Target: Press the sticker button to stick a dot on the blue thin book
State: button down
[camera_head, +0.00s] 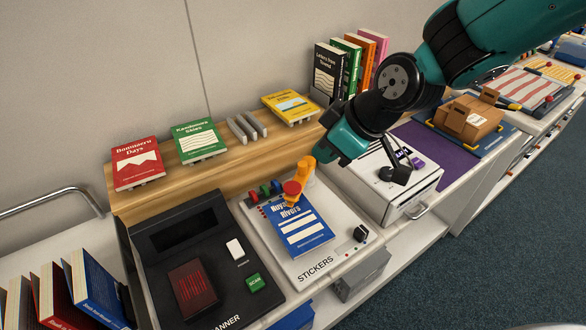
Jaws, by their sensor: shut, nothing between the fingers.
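The blue thin book (300,231) lies flat, cover up, on the white sticker station (308,268) marked "STICKERS". An orange sticker applicator (291,199) with a round red button (292,187) on top stands over the book's upper edge. My arm reaches in from the upper right. My gripper (322,152) is at the lower left end of the teal wrist, shut and empty, close to the upper right of the red button. Its fingertips are hard to make out against the orange parts, and I cannot tell whether they touch.
Small red, green and blue pieces (265,190) stand left of the applicator. A black scanner (216,305) with a green button is at the left. A white machine (410,203) is at the right, under my arm. Several books stand or lie on the wooden shelf (240,150) behind.

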aim_at(291, 188)
jog(key=w+a+f+n+t+p, duration=0.3)
jog(key=w+a+f+n+p, duration=0.1)
jog(key=w, duration=0.5)
notch_tip(291, 188, down, 2)
jog(key=shift+a+f+n+y, duration=0.2)
jog(key=shift+a+n+y, duration=0.2)
jog(key=shift+a+n, duration=0.45)
jog(key=shift+a+f, duration=0.1)
jog(key=shift+a, duration=0.05)
notch_tip(291, 188, down, 8)
jog(key=b, duration=0.5)
jog(key=shift+f, duration=0.3)
dwell(0.6)
jog(key=shift+s+f+b, duration=0.1)
jog(key=shift+f+b, duration=0.3)
jog(key=shift+b, duration=0.35)
